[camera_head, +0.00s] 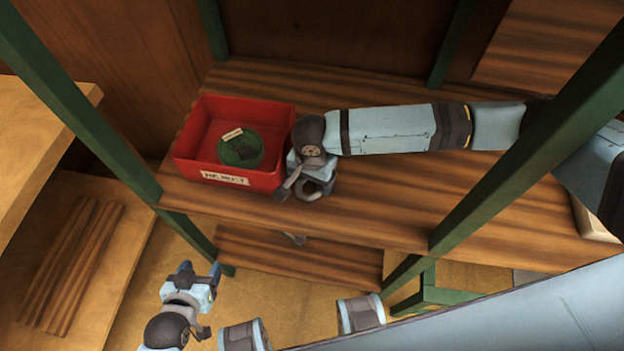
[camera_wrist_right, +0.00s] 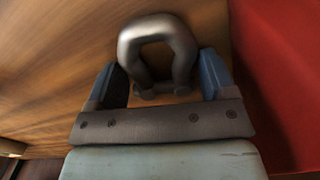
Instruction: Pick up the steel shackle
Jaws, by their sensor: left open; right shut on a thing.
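The steel shackle (camera_wrist_right: 158,27) is a grey, rounded loop with a pin across its open end. In the wrist view it sits between the two fingertips of my right gripper (camera_wrist_right: 161,82), which is shut on it. In the head view my right gripper (camera_head: 308,190) is at the shelf, just right of the red bin, and the shackle (camera_head: 325,192) is partly hidden by it. I cannot tell whether the shackle touches the wood. My left gripper (camera_head: 202,275) is open and empty, low in front of the shelf.
The red bin (camera_head: 235,181) has a label on its front and a round green item (camera_head: 240,149) inside. The wooden shelf (camera_head: 370,205) has bare room to the right, below my right arm. Green posts (camera_head: 90,105) frame it, and a lower shelf (camera_head: 330,268) lies beneath.

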